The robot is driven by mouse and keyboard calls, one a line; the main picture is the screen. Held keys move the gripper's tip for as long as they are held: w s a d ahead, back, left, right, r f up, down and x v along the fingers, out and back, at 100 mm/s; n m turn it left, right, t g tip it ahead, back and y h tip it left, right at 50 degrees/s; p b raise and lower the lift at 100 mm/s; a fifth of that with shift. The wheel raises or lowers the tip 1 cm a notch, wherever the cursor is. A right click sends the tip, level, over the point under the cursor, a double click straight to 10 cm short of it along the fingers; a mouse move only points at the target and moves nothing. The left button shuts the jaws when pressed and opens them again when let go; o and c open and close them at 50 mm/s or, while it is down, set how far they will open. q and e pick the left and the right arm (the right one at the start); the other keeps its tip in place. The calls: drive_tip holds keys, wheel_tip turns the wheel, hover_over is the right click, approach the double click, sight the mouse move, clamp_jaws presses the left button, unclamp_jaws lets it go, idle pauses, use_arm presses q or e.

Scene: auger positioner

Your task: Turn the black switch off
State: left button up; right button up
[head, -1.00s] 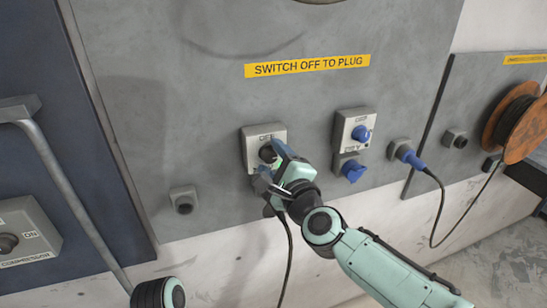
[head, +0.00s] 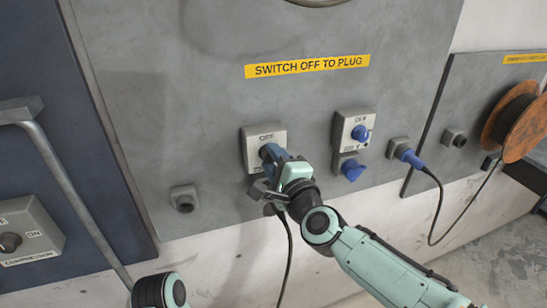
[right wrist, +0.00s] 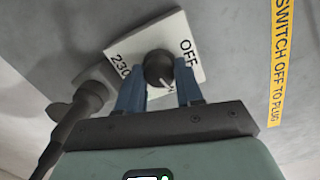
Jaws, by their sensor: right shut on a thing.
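The black switch (right wrist: 157,64) is a round knob on a light grey plate (head: 249,139) marked OFF, left of centre in the head view. In the right wrist view the plate reads OFF at the upper right and 230 at the left. A white mark on the knob's lower edge lies between the fingers. My right gripper (head: 268,154) is at the knob, with its blue fingers on either side, shut on it (right wrist: 160,88). The fingers hide most of the knob in the head view. My left gripper is out of view.
A yellow SWITCH OFF TO PLUG label (head: 307,66) is above. A blue-knobbed switch box (head: 354,131) and a blue plug (head: 409,156) are to the right. A black plug with a cable (right wrist: 88,98) sits close beside the gripper. A small socket (head: 184,199) is at lower left.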

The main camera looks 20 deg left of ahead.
drive_tip(key=n+p, duration=0.2)
drive_tip(key=n, duration=0.2)
drive_tip(key=shift+r+n, duration=0.1)
drive_tip(key=shift+n, duration=0.2)
drive_tip(key=n+p, duration=0.3)
drive_tip(key=n, duration=0.3)
drive_tip(key=shift+n+h, duration=0.4)
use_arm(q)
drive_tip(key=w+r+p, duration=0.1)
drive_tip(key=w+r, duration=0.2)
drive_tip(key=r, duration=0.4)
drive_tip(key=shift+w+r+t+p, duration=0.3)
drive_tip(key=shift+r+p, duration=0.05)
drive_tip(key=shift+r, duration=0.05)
use_arm(e)
drive_tip(key=shift+n+h, duration=0.3)
drive_tip(key=shift+n, duration=1.3)
drive_tip(key=o, duration=1)
drive_tip(key=shift+s, duration=0.15)
